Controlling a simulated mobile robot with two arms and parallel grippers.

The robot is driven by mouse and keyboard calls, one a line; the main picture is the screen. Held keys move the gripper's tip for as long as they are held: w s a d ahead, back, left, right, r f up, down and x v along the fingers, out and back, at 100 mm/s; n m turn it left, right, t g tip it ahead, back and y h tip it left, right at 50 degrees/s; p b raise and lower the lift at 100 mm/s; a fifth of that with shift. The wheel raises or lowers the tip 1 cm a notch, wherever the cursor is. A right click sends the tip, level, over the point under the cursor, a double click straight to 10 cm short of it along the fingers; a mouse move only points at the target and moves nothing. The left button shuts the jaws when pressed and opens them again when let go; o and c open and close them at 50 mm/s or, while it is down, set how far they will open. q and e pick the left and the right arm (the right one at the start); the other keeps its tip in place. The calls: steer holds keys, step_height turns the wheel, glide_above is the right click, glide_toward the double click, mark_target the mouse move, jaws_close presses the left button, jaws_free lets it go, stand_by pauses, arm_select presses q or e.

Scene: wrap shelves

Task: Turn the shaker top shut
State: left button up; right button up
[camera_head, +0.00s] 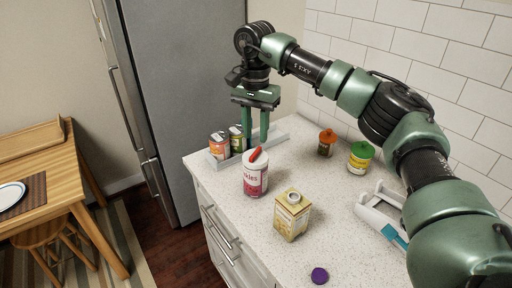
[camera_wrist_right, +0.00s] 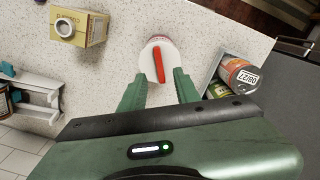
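A white canister (camera_head: 256,173) with a pink-red label stands upright on the counter, a red bar across its top (camera_head: 258,155). The bar also shows on the round white top in the right wrist view (camera_wrist_right: 158,64). My right gripper (camera_head: 254,150) points down close to the canister; its green fingers are apart and empty, and in the wrist view the top lies just beyond and between the fingertips (camera_wrist_right: 160,82). I cannot tell whether they touch it. Two jars, one orange-topped (camera_head: 326,143) and one green-topped (camera_head: 360,158), stand farther back. Which one is the shaker is not clear. My left gripper is out of view.
A yellowish carton (camera_head: 291,218) with a round spout and a purple disc (camera_head: 319,275) are on the front counter. A shallow tray (camera_head: 277,135) holds cans (camera_head: 219,146) at the left. A white rack (camera_head: 381,207) is at right. The fridge (camera_head: 185,90) borders the counter.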

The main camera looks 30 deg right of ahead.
mark_target(256, 152)
step_height(256, 152, down, 4)
steer(key=shift+s+r+p, duration=0.1)
steer(key=shift+s+p, duration=0.05)
steer(key=shift+p, duration=0.3)
steer(key=shift+f, duration=0.85)
steer(key=shift+r, duration=0.1)
jaws_close()
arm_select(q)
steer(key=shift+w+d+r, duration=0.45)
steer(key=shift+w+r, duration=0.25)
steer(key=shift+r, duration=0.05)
